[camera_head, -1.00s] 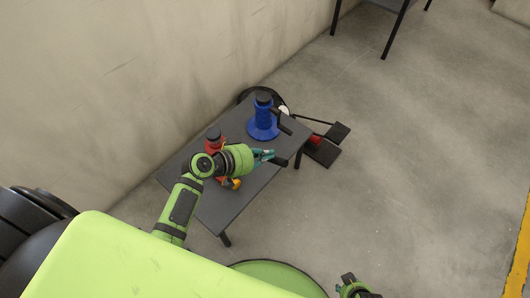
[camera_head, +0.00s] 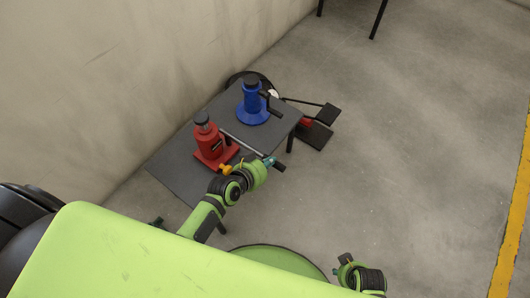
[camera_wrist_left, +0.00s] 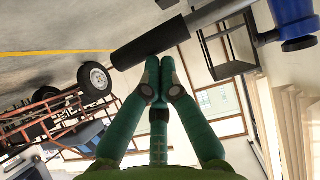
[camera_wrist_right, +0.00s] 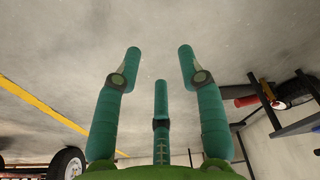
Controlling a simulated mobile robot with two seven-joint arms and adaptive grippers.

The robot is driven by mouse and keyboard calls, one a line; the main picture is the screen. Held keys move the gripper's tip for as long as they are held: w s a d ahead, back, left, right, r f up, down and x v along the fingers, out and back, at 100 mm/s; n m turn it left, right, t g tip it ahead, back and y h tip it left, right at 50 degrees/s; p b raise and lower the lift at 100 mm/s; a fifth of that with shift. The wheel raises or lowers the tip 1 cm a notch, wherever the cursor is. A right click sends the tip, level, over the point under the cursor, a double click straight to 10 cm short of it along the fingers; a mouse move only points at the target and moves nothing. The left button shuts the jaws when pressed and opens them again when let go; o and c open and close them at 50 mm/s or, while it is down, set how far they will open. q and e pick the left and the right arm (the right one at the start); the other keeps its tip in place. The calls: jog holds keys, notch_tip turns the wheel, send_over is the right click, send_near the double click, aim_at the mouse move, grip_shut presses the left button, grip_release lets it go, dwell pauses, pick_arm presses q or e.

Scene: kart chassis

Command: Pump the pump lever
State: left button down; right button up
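A red jack (camera_head: 213,150) with a dark top stands on the dark table. A grey lever rod (camera_head: 248,146) runs from its side toward a black grip (camera_head: 279,167), beside my left gripper (camera_head: 268,161). In the left wrist view, the black grip (camera_wrist_left: 150,43) lies across the picture just beyond my left gripper (camera_wrist_left: 160,66). Its fingers are together with nothing visible between them; I cannot tell whether they touch the grip. My right gripper (camera_head: 345,262) is away from the table, near the floor at the lower right. Its fingers are apart and empty in the right wrist view (camera_wrist_right: 160,65).
A blue jack (camera_head: 252,105) with a black handle stands behind the red one on the table (camera_head: 170,170). A pedal-like black part (camera_head: 328,115) and a flat black plate (camera_head: 314,136) are right of the table. Open floor (camera_head: 420,150) lies to the right.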

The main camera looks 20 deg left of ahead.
pick_arm(q)
jog(key=shift+s+d+f+b, duration=0.15)
jog(key=shift+f+b, duration=0.4)
jog(key=shift+f, duration=1.1)
pick_arm(e)
jog(key=shift+w+a+r, duration=0.1)
jog(key=shift+w+r, duration=0.4)
jog(key=shift+r, duration=0.25)
jog(key=shift+w+a+r, duration=0.1)
jog(key=shift+w+r, duration=0.35)
jog(key=shift+r, duration=0.25)
pick_arm(q)
jog(key=shift+d, duration=0.1)
pick_arm(e)
jog(key=shift+r, duration=0.1)
pick_arm(q)
jog(key=w+d+r+p+v, duration=0.1)
jog(key=r+p+v, duration=0.1)
jog(key=p+v, duration=0.5)
jog(key=v, duration=0.6)
jog(key=shift+w+r+p, duration=0.25)
jog(key=shift+r+p, duration=0.05)
pick_arm(e)
jog(key=f+t, duration=0.1)
jog(key=d+f+t, duration=0.1)
jog(key=f, duration=0.1)
jog(key=f+t, duration=0.1)
jog(key=f, duration=0.1)
jog(key=shift+s+d, duration=0.3)
jog(key=shift+s, duration=0.1)
